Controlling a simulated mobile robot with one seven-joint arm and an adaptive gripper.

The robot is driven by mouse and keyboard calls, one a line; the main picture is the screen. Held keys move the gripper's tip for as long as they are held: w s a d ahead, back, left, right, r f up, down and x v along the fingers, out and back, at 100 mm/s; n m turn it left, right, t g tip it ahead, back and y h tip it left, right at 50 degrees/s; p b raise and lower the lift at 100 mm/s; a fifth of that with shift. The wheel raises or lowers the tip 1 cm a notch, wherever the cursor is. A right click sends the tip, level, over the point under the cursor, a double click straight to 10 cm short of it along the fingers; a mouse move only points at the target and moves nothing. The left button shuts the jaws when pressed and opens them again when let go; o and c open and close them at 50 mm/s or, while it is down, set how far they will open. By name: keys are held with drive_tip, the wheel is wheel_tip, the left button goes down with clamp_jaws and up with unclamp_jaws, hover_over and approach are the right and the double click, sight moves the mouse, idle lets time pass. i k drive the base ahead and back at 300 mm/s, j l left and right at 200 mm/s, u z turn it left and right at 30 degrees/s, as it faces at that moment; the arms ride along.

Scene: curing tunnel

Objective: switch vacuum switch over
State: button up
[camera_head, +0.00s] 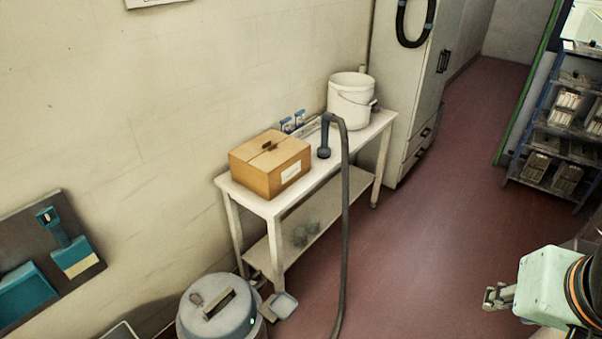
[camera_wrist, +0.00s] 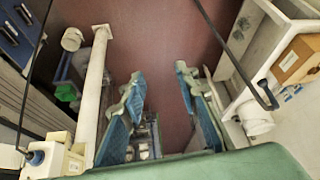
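A grey, round vacuum-like canister (camera_head: 215,310) stands on the floor at the bottom of the head view, partly cut off by the frame edge. Its lid carries a dark-topped handle (camera_head: 218,304). I cannot make out a switch or its position. A dark hose (camera_head: 345,200) with a nozzle on the table hangs down to the floor; its lower end is out of view. My gripper (camera_head: 493,298) is at the lower right, well apart from the canister. In the wrist view its two teal-padded fingers (camera_wrist: 158,76) are spread with nothing between them.
A white table (camera_head: 262,205) against the wall holds a cardboard box (camera_head: 268,165) and a white bucket (camera_head: 347,100). A wall board (camera_head: 88,268) with a teal brush and dustpan hangs at left. A loaded rack (camera_head: 540,150) stands right. Red floor (camera_head: 440,230) between is clear.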

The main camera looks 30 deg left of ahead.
sight(194, 298)
drive_tip(key=l+u, duration=0.1)
drive_tip(key=u, duration=2)
drive_tip(key=i+j, duration=0.15)
drive_tip(key=j, duration=0.2)
drive_tip(key=i, duration=0.35)
drive_tip(key=i+l+u, duration=0.1)
drive_tip(key=k+l+u, duration=0.15)
drive_tip(key=l, duration=0.25)
drive_tip(key=k+l+u, duration=0.15)
drive_tip(key=l, duration=0.2)
drive_tip(key=k, duration=0.05)
